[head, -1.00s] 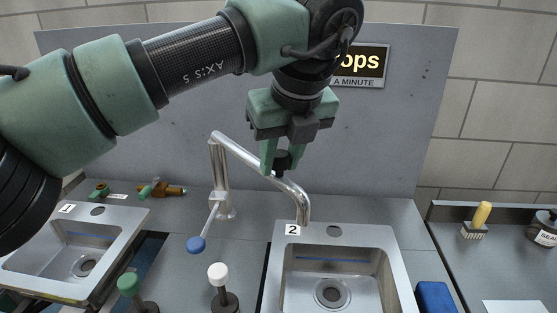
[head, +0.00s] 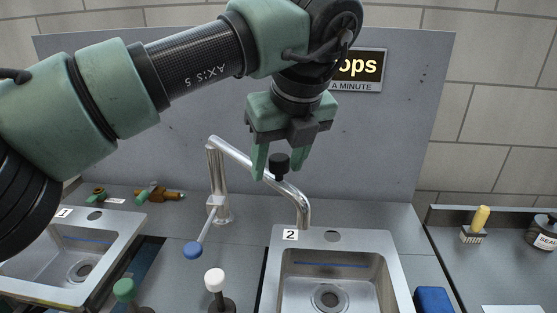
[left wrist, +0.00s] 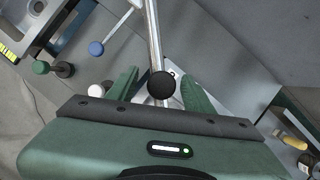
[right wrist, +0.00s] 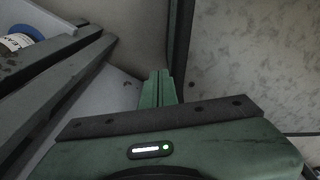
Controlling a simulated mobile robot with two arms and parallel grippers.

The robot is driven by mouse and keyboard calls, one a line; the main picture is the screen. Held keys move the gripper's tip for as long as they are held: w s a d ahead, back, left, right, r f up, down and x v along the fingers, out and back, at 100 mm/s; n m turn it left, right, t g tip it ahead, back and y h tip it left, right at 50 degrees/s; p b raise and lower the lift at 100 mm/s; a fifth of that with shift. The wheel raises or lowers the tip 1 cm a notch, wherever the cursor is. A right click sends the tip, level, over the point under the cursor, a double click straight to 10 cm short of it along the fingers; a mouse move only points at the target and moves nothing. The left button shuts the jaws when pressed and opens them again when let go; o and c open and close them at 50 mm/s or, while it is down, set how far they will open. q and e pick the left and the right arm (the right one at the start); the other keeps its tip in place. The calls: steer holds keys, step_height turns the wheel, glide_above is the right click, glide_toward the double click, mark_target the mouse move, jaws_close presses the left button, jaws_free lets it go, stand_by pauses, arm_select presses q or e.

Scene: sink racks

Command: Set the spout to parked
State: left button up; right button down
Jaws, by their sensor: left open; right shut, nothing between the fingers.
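The chrome spout (head: 246,158) rises from its post on the counter and runs right. Its outlet points down at the back left rim of sink 2 (head: 382,240), beside the label "2". A black knob (head: 279,162) stands on the spout arm; it also shows in the left wrist view (left wrist: 162,85). My left gripper (head: 279,176) is open, with one finger on each side of the knob, apart from it. Sink 1 (head: 128,222) is at the left. My right gripper (right wrist: 158,78) is shut and empty, seen only in the right wrist view.
A blue-ended lever (head: 193,250) juts from the post. White (head: 214,280) and green (head: 124,290) knobs stand in front. Brass fittings (head: 160,194) lie at the back left. A blue block (head: 433,299), brush (head: 477,224) and dark jar (head: 545,232) are right. A grey panel stands behind.

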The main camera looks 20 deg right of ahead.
arm_select(q)
steer(key=p+v, duration=0.3)
steer(key=v, duration=0.4)
steer(key=shift+r+p, duration=0.3)
steer(key=shift+r, duration=0.05)
steer(key=shift+s, duration=0.1)
